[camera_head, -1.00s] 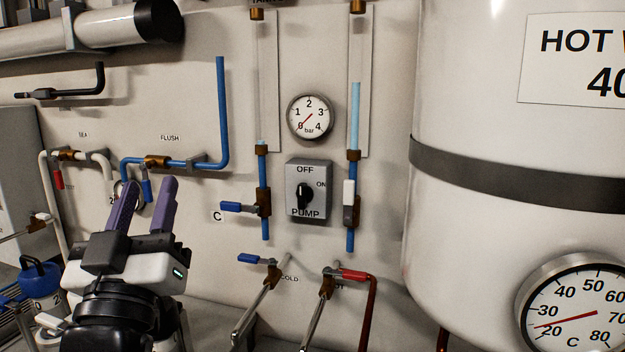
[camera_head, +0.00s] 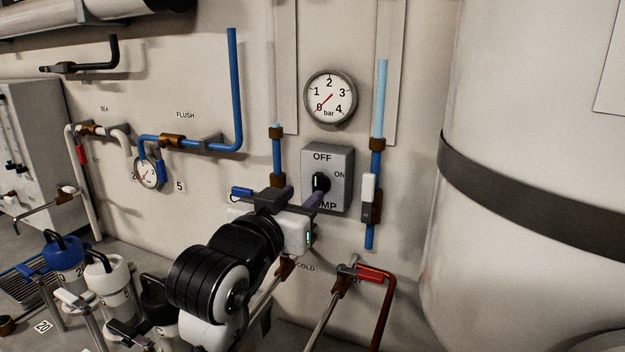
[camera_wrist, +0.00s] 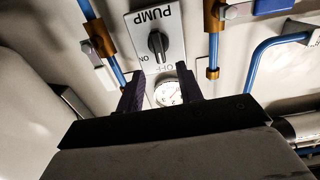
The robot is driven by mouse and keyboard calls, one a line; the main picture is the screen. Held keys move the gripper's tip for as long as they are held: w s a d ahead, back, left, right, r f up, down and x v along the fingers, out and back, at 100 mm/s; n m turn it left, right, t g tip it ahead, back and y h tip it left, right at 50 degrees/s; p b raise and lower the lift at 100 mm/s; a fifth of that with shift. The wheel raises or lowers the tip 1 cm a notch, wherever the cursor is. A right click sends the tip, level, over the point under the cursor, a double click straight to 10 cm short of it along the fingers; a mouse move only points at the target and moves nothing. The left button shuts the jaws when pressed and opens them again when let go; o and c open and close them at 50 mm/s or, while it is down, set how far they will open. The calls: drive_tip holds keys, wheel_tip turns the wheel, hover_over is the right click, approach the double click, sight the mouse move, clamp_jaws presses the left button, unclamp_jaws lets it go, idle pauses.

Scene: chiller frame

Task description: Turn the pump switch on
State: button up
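The pump switch is a grey box (camera_head: 341,160) on the wall, labelled OFF at top, ON at right and PUMP below. Its black knob (camera_head: 321,182) appears to point up toward OFF. My gripper (camera_head: 303,192) is in front of the box's lower left and partly covers the PUMP label. In the wrist view, which is upside down, the knob (camera_wrist: 157,45) stands upright beyond my two purple fingertips (camera_wrist: 160,73). The fingers are open with nothing between them. I cannot tell whether a fingertip touches the box.
A round pressure gauge (camera_head: 330,97) is above the box. Blue pipes with valves (camera_head: 372,198) run on both sides. A red-handled valve (camera_head: 371,274) is below. A large white tank (camera_head: 530,150) fills the right. Bottles (camera_head: 108,280) stand at lower left.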

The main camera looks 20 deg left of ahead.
sight(316, 182)
drive_tip(key=w+p, duration=0.1)
drive_tip(key=w, duration=0.4)
drive_tip(key=shift+w+d, duration=0.1)
drive_tip(key=shift+w, duration=0.25)
clamp_jaws()
